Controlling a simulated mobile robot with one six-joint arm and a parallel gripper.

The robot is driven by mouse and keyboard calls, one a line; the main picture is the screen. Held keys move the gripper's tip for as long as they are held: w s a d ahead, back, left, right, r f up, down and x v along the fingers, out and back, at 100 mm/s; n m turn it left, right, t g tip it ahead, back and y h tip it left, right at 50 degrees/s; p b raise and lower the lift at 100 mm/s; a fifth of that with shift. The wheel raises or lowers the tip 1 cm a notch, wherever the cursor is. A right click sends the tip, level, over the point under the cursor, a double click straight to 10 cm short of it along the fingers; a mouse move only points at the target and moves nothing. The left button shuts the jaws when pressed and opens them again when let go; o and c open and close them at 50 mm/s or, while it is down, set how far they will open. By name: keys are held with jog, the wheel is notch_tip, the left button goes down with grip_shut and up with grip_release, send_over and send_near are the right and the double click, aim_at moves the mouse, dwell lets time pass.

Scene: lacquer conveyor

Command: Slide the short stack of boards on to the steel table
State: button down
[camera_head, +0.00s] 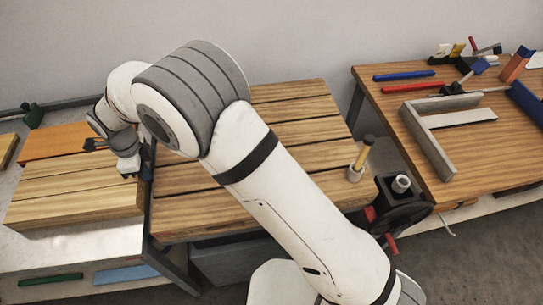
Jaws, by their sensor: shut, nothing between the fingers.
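The light-brown wooden boards (75,188) lie at the left, forming a low, thick-edged stack. They rest on a pale grey, steel-looking table top (80,245), with their right end close to the slatted wooden bench. My arm reaches over the bench to the left. My wrist hides part of the stack's far right corner.
An orange board (65,141) lies behind the stack. The slatted bench (300,130) fills the middle, with a wooden-handled tool (362,155) and a dark vise (400,205) at its right. The right-hand workbench (400,115) holds tools and a grey angled frame (430,140).

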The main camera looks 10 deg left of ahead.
aim_at(118, 175)
jog(key=shift+s+a+p, duration=0.25)
jog(key=shift+s+a, duration=0.15)
jog(key=shift+a, duration=0.8)
jog(key=shift+s+a+p, duration=0.2)
jog(key=shift+s+a, duration=0.15)
jog(key=shift+a, duration=0.8)
jog(key=shift+s+a+p, duration=0.25)
jog(key=shift+s+a, duration=0.15)
jog(key=shift+a, duration=0.8)
jog(key=shift+d, duration=0.1)
jog(key=shift+w+d+b, duration=0.35)
jog(key=shift+d, duration=0.55)
jog(key=shift+r+p, duration=1.6)
jog(key=shift+r, duration=1.45)
jog(key=shift+f, duration=0.1)
